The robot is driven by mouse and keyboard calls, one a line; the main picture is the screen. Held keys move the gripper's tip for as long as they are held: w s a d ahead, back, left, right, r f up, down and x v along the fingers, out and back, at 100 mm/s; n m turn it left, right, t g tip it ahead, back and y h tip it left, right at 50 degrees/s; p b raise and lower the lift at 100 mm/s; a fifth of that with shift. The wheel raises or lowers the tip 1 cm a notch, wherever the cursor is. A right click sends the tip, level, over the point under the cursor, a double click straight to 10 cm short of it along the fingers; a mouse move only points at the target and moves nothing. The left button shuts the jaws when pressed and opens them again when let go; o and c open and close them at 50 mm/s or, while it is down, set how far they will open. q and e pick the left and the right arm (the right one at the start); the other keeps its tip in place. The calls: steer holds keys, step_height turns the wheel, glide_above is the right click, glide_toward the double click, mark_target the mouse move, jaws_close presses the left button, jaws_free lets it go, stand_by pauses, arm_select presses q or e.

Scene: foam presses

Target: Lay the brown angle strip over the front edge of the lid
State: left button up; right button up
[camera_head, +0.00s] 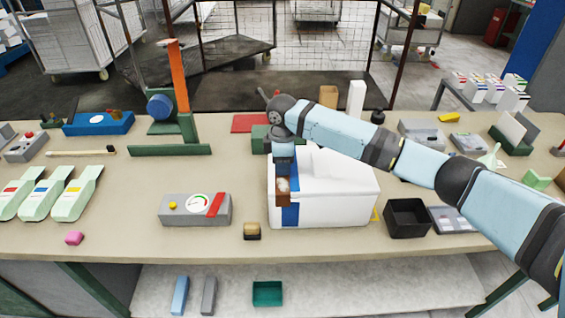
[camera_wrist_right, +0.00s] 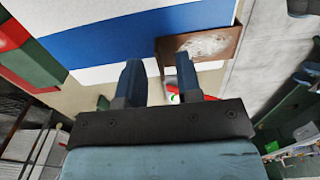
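The white box (camera_head: 335,210) stands on the table with its white lid (camera_head: 335,175) on. A blue band (camera_head: 291,214) runs over the lid and down the front; it also shows in the right wrist view (camera_wrist_right: 160,35). The brown angle strip (camera_head: 283,198) with a pale patch is at the lid's front edge, over the band, below my right gripper (camera_head: 283,170). In the right wrist view the strip (camera_wrist_right: 225,45) has a thin brown edge between the fingers (camera_wrist_right: 160,78), with gaps on both sides. Whether it touches the lid is unclear. My left gripper is not in view.
A grey gauge box (camera_head: 180,210) and a small tan-and-black block (camera_head: 252,231) stand left of the white box. A black open bin (camera_head: 407,232) stands at its right. A green press with an orange post (camera_head: 178,80) stands behind left. The table's front centre is mostly clear.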

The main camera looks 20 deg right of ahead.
step_height(320, 180, up, 14)
steer(key=b, duration=0.2)
steer(key=s+a+f+m+t+y, duration=0.1)
steer(key=s+a+f+m+y, duration=0.15)
steer(key=s+f, duration=0.65)
steer(key=s+a+f+m+y, duration=0.1)
steer(key=s+a+f, duration=0.3)
steer(key=s+f, duration=0.55)
steer(key=s+d+f+m+t+h, duration=0.1)
steer(key=s+d+f+m+h, duration=0.1)
steer(key=s+d+m, duration=0.65)
steer(key=s+d+f+m+t+h, duration=0.15)
steer(key=s+d, duration=0.35)
steer(key=s, duration=0.9)
steer(key=w+a+f+n+t+y+p, duration=0.1)
steer(key=w+a+f+t, duration=0.2)
steer(key=f, duration=0.3)
steer(key=w+a+f+t+y+p, duration=0.1)
steer(key=w+a+f+t+y, duration=0.1)
steer(key=w+a+f+t, duration=0.1)
step_height(320, 180, down, 3)
steer(key=shift+a+r+n+t+p, duration=0.1)
steer(key=shift+a+n+t+p, duration=0.25)
steer(key=shift+t, duration=0.4)
